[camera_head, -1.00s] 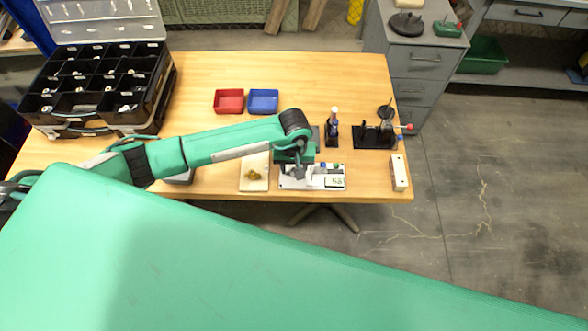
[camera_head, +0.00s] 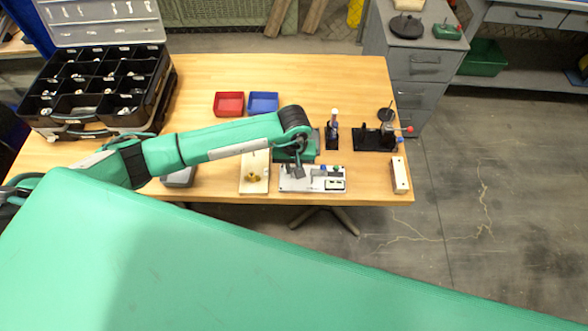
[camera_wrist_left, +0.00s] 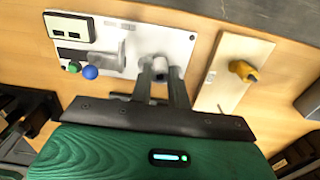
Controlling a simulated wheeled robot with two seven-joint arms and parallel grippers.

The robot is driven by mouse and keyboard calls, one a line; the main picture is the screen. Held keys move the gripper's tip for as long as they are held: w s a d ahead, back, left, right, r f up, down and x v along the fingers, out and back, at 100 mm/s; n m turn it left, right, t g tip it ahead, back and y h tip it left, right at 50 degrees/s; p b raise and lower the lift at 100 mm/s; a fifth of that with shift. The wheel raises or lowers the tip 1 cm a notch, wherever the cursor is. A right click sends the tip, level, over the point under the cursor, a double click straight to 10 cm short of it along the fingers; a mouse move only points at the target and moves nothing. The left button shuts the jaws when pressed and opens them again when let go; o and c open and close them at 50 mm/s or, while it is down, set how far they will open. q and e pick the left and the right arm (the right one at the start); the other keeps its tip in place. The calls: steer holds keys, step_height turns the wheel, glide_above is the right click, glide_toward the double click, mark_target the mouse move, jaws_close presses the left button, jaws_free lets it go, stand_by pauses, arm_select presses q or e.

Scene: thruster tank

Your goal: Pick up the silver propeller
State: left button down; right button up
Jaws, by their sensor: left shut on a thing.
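My left gripper (camera_wrist_left: 161,66) is above the white panel (camera_wrist_left: 187,42) in the left wrist view. Its two fingers are shut on a small grey metal piece, seemingly the silver propeller (camera_wrist_left: 159,65), mostly hidden between the fingers. In the head view the gripper (camera_head: 297,173) is over the left part of the white panel (camera_head: 315,187); the held piece cannot be made out there. I cannot tell whether the piece touches the panel. My right gripper is not in view.
A cream board (camera_head: 256,157) with a brass propeller (camera_head: 252,177) lies left of the panel. Red (camera_head: 229,104) and blue (camera_head: 263,102) trays stand behind. A black stand (camera_head: 373,139) is at right, a compartment case (camera_head: 150,105) at left.

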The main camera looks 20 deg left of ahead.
arm_select(q)
step_height(320, 180, up, 18)
steer(key=b, duration=0.4)
